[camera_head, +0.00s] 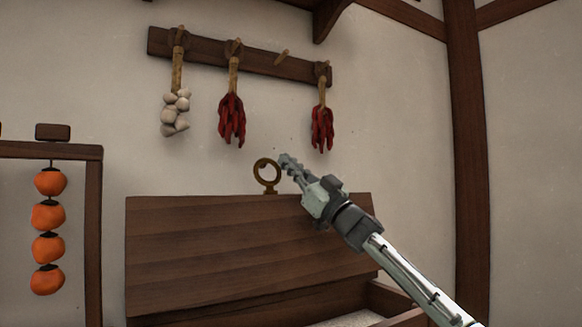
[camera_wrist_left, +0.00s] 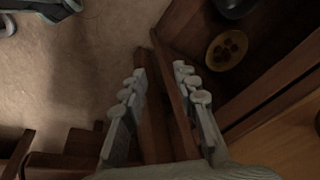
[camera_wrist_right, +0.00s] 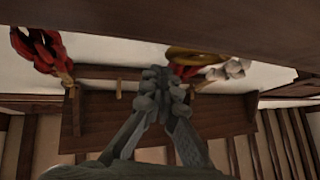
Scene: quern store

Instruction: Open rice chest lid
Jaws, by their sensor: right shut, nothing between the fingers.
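The rice chest's wooden lid (camera_head: 240,250) stands raised at a steep tilt, its broad face toward me. A brass ring handle (camera_head: 266,176) sticks up from its top edge. My right gripper (camera_head: 287,162) is shut and empty just right of the ring, near the top edge. In the right wrist view the shut fingers (camera_wrist_right: 155,80) show below the lid's edge (camera_wrist_right: 200,25), with the ring (camera_wrist_right: 195,55) close by. Part of the chest's open box (camera_head: 385,297) shows below the lid. My left gripper (camera_wrist_left: 160,72) shows only in its wrist view, fingers apart, with wooden boards beyond them.
A peg rack (camera_head: 258,62) on the wall holds garlic (camera_head: 175,112) and red chilli bunches (camera_head: 232,120). Persimmons (camera_head: 48,217) hang from a wooden frame (camera_head: 93,230) at left. A post (camera_head: 468,150) stands at right. A round yellowish dish (camera_wrist_left: 227,50) shows in the left wrist view.

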